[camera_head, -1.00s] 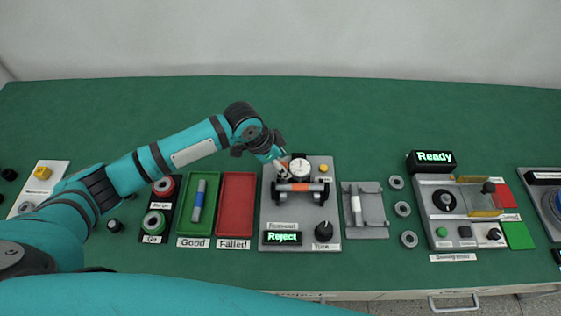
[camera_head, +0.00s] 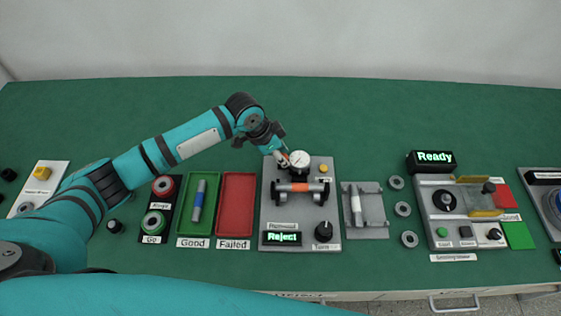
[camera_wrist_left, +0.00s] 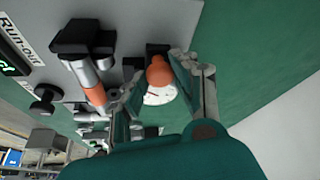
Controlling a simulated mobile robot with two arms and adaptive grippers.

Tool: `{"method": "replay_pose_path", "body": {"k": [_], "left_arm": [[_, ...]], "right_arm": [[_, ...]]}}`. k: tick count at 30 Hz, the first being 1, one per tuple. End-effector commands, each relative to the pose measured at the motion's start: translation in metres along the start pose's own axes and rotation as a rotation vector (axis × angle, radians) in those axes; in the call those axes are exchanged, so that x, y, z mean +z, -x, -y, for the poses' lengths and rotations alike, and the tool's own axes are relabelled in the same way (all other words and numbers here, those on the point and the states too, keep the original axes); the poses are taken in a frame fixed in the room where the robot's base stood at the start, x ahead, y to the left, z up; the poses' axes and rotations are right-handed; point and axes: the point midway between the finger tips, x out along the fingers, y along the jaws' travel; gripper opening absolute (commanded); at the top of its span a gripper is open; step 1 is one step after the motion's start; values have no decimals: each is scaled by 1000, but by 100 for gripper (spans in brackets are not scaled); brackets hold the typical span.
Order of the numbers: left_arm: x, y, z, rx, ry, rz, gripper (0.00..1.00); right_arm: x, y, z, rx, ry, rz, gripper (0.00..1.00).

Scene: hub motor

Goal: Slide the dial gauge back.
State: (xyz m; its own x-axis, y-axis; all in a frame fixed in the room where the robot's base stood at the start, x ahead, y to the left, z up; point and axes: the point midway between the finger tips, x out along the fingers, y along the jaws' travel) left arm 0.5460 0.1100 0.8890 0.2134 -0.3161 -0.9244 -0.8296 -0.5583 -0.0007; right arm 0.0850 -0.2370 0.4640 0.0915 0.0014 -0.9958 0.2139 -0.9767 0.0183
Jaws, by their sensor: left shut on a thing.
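The dial gauge (camera_head: 300,159) has a round white face and stands at the back of the grey run-out plate (camera_head: 268,215). In the left wrist view its white face (camera_wrist_left: 158,97) shows behind an orange ball knob (camera_wrist_left: 160,71). My left gripper (camera_head: 285,161) is at the gauge's left side. Its two fingers (camera_wrist_left: 163,82) are on either side of the knob, shut on it. A shaft with an orange middle (camera_head: 300,187) lies across two dark supports in front of the gauge, apart from it. My right gripper is out of view.
A display (camera_head: 282,238) reads "Reject" and a black knob (camera_head: 323,231) sits at the plate's front. A yellow button (camera_head: 324,168) is right of the gauge. Green (camera_head: 184,230) and red (camera_head: 235,205) trays stand left. The table behind the plate is clear.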

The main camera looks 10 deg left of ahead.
Motion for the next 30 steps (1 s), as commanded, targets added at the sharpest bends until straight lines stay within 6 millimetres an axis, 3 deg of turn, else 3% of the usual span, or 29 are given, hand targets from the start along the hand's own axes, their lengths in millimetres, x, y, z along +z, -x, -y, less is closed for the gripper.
{"method": "replay_pose_path", "body": {"k": [9,10,15,24,30], "left_arm": [[-4,1,8,-6,1,-5,0],[-4,1,9,-6,1,-5,29],[-4,1,8,-6,1,-4,51],[-3,2,7,-2,0,-3,51],[-3,30,8,-5,-1,-4,51]], "right_arm": [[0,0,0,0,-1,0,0],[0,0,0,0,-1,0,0],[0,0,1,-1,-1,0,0],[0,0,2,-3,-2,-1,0],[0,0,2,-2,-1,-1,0]]}}
